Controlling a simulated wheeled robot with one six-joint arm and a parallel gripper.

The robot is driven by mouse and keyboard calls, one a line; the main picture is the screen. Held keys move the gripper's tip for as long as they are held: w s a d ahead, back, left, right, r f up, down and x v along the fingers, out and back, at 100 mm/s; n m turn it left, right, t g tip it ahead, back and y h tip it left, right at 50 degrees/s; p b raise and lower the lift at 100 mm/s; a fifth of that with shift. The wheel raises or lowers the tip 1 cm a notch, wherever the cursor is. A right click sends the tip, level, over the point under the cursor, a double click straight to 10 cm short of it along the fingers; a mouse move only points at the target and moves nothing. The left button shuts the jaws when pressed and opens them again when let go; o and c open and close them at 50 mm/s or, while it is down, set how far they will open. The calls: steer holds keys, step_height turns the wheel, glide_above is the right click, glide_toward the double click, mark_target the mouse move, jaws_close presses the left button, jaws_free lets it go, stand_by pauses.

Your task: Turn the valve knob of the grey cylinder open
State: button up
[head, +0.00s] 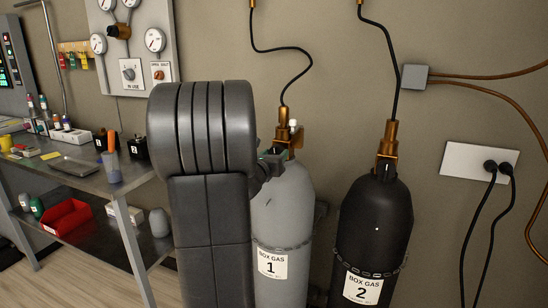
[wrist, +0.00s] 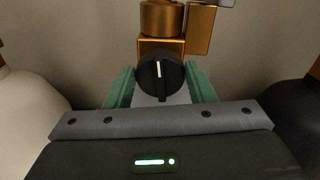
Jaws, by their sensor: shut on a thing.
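The grey cylinder (head: 283,212), labelled BOX GAS 1, stands against the wall behind my arm. Its brass valve (head: 283,131) is at the top, partly hidden by my arm. In the wrist view the black valve knob (wrist: 153,72) faces me, with a white pointer line standing nearly upright. My gripper (wrist: 160,84) has its green fingers on the left and right of the knob, shut on it. In the head view my gripper (head: 272,160) is at the cylinder's neck, and the knob is hidden there.
A black cylinder (head: 374,225), labelled BOX GAS 2, stands close on the right. Chains (head: 375,272) hold the cylinders, and black hoses rise above them. A metal bench (head: 92,175) with small items is at left. A gauge panel (head: 133,45) hangs above it.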

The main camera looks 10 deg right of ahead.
steer(key=n, duration=0.4)
steer(key=shift+a+b, duration=0.1)
steer(key=shift+b, duration=0.25)
steer(key=n, duration=0.4)
steer(key=shift+w, duration=0.1)
steer(key=n+p, duration=0.1)
steer(key=n, duration=0.2)
steer(key=shift+a+f+n, duration=0.1)
steer(key=shift+n, duration=0.3)
steer(key=n+p, duration=0.1)
steer(key=n, duration=0.3)
steer(key=shift+f+n, duration=0.1)
steer(key=shift+n, duration=0.2)
steer(key=n+p, duration=0.2)
steer(key=n, duration=0.2)
steer(key=shift+f, duration=0.1)
steer(key=n+p, duration=0.2)
steer(key=n, duration=0.3)
steer(key=shift+f, duration=0.1)
steer(key=n+p, duration=0.2)
steer(key=n, duration=0.2)
steer(key=shift+d+f+n+p, duration=0.1)
steer(key=shift+n+p, duration=0.3)
steer(key=shift+n, duration=0.5)
steer(key=shift+d+f+n+p, duration=0.1)
steer(key=shift+n+p, duration=0.3)
steer(key=shift+n, duration=0.8)
